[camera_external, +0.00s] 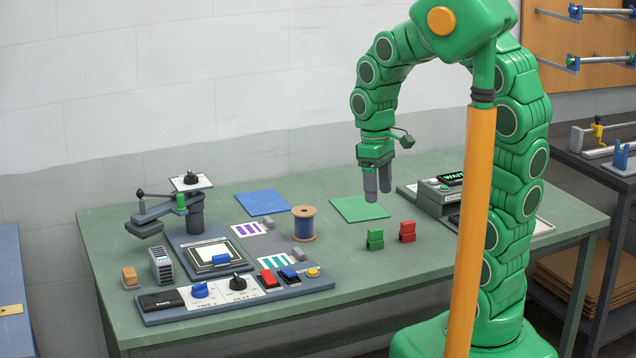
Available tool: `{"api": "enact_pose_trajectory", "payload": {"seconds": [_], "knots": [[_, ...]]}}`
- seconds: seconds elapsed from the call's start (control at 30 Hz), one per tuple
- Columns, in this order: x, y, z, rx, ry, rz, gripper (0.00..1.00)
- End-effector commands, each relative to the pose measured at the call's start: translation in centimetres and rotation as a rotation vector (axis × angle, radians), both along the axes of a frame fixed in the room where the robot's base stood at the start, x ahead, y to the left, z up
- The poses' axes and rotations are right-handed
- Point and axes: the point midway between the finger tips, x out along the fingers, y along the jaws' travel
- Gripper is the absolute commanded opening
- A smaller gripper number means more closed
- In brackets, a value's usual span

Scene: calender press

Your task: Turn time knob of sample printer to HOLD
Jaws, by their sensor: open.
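A grey control panel (318,284) lies at the front left of the green table. A small black display (161,301) sits at the panel's left end. Behind it stands a press-like device (196,212) with a dark arm and another black knob (191,178) on top. My gripper (378,184) is open and empty, pointing down above the table's back middle, well right of the panel.
A red switch (268,279), a blue switch (290,276) and a yellow button (313,272) sit right of the knobs. The front middle is clear.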

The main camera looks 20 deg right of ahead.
Motion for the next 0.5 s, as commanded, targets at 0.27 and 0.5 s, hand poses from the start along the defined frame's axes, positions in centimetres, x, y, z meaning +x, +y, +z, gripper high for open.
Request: {"api": "enact_pose_trajectory", "payload": {"seconds": [0.27,0.5], "knots": [[5.1,6.8,-0.8,0.009,-0.024,0.253,0.68],[8.2,13.7,-2.2,0.019,-0.041,0.479,0.68]]}}
